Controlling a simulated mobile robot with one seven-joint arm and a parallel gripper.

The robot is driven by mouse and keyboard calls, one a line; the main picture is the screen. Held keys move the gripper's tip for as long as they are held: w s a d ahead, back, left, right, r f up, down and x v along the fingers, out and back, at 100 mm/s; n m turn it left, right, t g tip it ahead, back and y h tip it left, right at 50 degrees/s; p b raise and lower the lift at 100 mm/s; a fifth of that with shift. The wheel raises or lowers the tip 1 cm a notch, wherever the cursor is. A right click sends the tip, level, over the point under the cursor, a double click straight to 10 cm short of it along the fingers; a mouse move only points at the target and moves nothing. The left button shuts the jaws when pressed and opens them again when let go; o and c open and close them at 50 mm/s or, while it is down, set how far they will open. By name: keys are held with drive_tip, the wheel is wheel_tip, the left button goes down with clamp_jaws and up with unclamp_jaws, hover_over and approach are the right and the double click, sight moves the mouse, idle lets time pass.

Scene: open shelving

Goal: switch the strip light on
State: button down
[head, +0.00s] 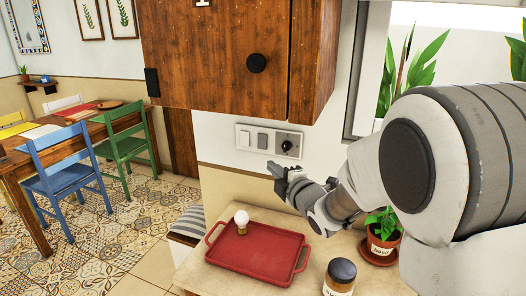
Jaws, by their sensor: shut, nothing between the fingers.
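A switch panel (268,140) is on the white wall under the wooden cabinet. It has a white rocker (244,138), a grey rocker (263,140) and a grey plate with a round black knob (287,146). No strip light can be made out in the head view. My gripper (274,172) is shut and empty, in front of the wall just below the panel. It points left and appears apart from the switches.
A wooden cabinet (220,50) overhangs the panel. Below, a counter (205,268) holds a red tray (258,250) with a light bulb (241,219), a jar (340,278) and a potted basil plant (383,240). A dining table with chairs stands at the left.

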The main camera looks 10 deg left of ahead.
drive_tip(key=p, duration=0.2)
approach(259, 147)
drive_tip(key=a+x, duration=0.1)
drive_tip(key=x, duration=0.4)
drive_tip(key=shift+w+d, duration=0.15)
drive_tip(key=shift+w, duration=0.2)
idle(0.4)
drive_tip(key=b, duration=0.3)
drive_tip(key=shift+w+f, duration=0.2)
drive_tip(key=shift+f, duration=0.2)
drive_tip(key=shift+r+n, duration=0.25)
drive_tip(key=shift+n, duration=0.05)
